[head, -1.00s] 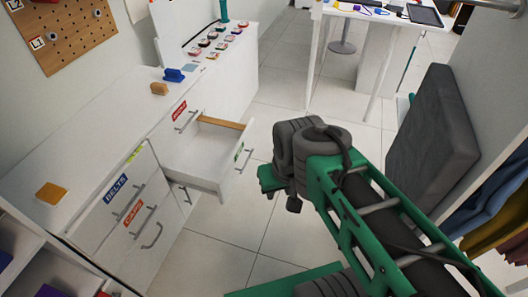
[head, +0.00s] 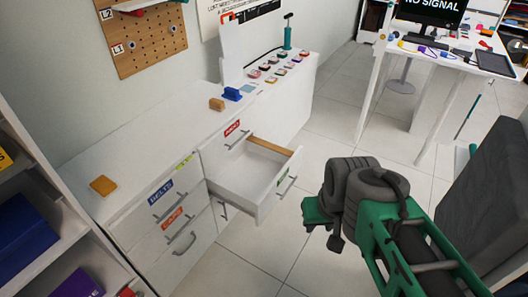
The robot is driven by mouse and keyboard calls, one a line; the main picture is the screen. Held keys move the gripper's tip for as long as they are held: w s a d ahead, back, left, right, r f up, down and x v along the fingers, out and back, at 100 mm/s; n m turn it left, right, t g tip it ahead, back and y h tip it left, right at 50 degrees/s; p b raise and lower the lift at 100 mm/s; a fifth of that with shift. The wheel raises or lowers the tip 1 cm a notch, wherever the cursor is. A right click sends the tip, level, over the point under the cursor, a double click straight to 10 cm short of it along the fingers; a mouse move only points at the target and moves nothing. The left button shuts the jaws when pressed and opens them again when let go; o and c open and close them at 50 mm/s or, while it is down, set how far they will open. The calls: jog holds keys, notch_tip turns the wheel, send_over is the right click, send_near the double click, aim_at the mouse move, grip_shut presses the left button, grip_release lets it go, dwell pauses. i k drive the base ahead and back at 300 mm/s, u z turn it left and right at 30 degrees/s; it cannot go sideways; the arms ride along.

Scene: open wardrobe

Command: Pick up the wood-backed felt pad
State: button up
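Small blocks lie on the white cabinet top (head: 160,140). A tan wood-coloured block (head: 216,104) sits near the back edge, beside a blue block (head: 232,94). A flat orange-tan square (head: 103,185) lies alone near the left front. Which of these is the wood-backed felt pad I cannot tell for certain at this size; no felt face is clear. My gripper (head: 322,215) is at the end of my green and grey arm, over the floor right of the open drawer, apart from all of them. Its fingers are not clear.
Several small coloured items (head: 280,66) and a teal pump (head: 288,35) stand farther back. A grey cushioned panel (head: 490,205) is at right. Floor between is clear.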

aim_at(216, 104)
jog(key=i, duration=2)
jog(key=u, duration=1.75)
